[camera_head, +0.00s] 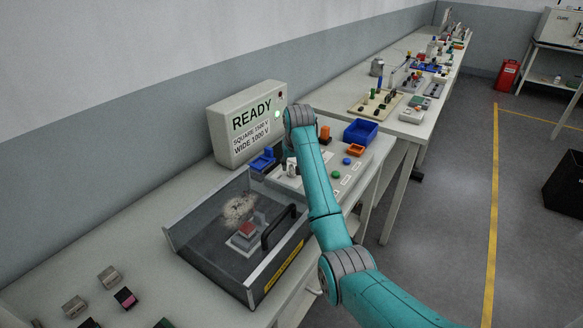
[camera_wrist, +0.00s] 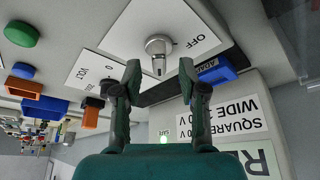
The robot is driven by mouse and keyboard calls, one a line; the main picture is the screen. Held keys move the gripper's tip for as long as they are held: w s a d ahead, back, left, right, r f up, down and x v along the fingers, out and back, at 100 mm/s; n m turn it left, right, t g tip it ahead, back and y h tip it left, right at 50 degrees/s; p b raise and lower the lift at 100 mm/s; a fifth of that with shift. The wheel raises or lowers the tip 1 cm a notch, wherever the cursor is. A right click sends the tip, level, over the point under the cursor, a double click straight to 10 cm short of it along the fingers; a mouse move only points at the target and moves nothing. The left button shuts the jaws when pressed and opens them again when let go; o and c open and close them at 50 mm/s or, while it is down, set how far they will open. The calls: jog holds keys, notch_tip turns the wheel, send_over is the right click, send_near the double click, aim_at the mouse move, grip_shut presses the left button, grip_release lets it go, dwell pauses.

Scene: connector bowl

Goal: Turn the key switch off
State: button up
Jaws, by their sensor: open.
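The key switch (camera_wrist: 158,48) is a silver round lock with a short key part, set on a white plate (camera_wrist: 128,35) marked OFF in the wrist view. The key part points toward the bottom of that picture, away from the OFF mark at its right. My gripper (camera_wrist: 159,72) is open, with one dark fingertip on each side of the key part. I see a gap on both sides and nothing held. In the head view my teal arm covers most of this area, and I cannot make out the switch clearly.
The display box (camera_head: 248,125) reads READY and has a lit green lamp. A clear-covered test box (camera_head: 240,235) with a black handle stands in front. A blue bin (camera_head: 360,132), an orange tray (camera_head: 355,150) and a green button (camera_head: 336,174) lie right of my arm.

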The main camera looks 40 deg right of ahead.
jog(key=shift+x, duration=1.15)
grip_shut()
